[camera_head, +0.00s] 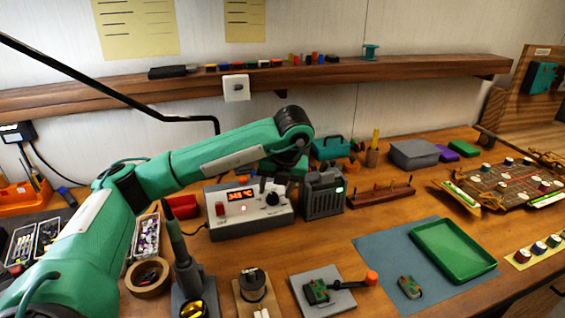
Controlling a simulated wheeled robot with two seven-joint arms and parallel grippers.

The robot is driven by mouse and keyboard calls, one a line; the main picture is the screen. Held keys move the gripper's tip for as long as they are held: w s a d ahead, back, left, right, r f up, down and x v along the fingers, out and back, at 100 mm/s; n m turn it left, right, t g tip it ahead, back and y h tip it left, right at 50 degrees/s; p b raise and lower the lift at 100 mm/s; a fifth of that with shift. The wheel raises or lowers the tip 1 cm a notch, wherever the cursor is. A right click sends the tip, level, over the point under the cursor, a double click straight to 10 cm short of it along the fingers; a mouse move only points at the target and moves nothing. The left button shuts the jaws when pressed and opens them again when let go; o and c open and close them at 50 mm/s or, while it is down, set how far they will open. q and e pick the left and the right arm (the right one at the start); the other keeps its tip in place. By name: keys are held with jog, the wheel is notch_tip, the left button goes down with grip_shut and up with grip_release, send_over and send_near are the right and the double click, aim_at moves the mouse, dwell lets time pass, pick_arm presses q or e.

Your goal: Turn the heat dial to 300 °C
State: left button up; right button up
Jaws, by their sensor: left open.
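The heat station (229,213) is a light grey box on the bench with a red lit display (241,195) that seems to read about 343 °C. Its black heat dial (272,199) is on the right part of the front panel, with a red switch (220,209) at the left. My left arm reaches in from the left and bends down behind the station. My left gripper (273,185) is open, just above or behind the dial; whether it touches the dial cannot be told. Its fingertips are small and partly hidden. My right gripper is out of view.
A dark grey boxy device (323,196) stands close to the station's right. A soldering iron in its stand (184,262) and a solder spool (252,286) are in front. A green tray (453,250) lies on a blue mat (384,256) at right.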

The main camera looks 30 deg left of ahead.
pick_arm(q)
jog(key=p+v, duration=0.2)
jog(key=v, duration=1)
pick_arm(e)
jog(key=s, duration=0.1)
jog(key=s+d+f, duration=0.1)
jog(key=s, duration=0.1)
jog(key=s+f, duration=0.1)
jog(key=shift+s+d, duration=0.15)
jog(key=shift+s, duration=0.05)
pick_arm(q)
jog(key=shift+d, duration=0.1)
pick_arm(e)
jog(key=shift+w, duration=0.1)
